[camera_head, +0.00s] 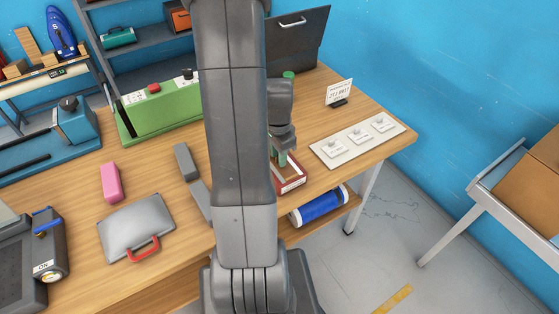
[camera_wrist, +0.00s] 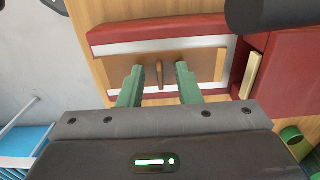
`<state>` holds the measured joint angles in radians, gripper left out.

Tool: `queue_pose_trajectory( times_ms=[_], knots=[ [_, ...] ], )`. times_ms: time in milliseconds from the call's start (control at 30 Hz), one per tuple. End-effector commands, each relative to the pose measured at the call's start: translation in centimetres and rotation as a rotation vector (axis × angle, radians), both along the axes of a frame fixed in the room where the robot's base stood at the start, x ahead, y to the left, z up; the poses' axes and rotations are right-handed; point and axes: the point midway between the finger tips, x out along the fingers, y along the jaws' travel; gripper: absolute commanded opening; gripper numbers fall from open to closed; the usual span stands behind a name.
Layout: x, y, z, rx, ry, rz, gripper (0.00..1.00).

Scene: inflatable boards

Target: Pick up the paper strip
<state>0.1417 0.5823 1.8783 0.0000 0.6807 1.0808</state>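My gripper (camera_wrist: 159,78) is open, with its two green fingers apart over a red-framed tray (camera_wrist: 150,29). A flat tan panel (camera_wrist: 206,62) with white borders lies in the tray. A small upright brown piece (camera_wrist: 160,76) shows between the fingertips; I cannot tell if they touch it. A narrow cream strip (camera_wrist: 253,75) stands in the red holder at the right. I cannot tell for certain which of these is the paper strip. In the head view, my gripper (camera_head: 282,158) is above the red tray (camera_head: 292,184), partly hidden by my arm.
A white board with several small pieces (camera_head: 335,150) lies to the right, near a small sign (camera_head: 340,93). A dark panel (camera_head: 300,40) stands behind. A grey case (camera_head: 137,228), a pink block (camera_head: 111,182) and a green machine (camera_head: 158,112) are on the left. A blue roll (camera_head: 320,205) lies below.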

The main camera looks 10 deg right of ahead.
Motion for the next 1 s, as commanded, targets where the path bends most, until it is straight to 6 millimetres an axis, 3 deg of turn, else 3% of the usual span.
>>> queue_pose_trajectory(
  times_ms=[67,200,667,1000],
  knots=[
    [0.0,0.0,0.0,0.000,0.000,0.000,0.27],
    [0.0,0.0,0.0,0.000,0.000,0.000,0.00],
    [0.1,0.0,0.8,-0.001,-0.001,0.000,0.00],
    [0.1,0.0,6.4,-0.001,-0.007,0.000,0.00]
  ],
)
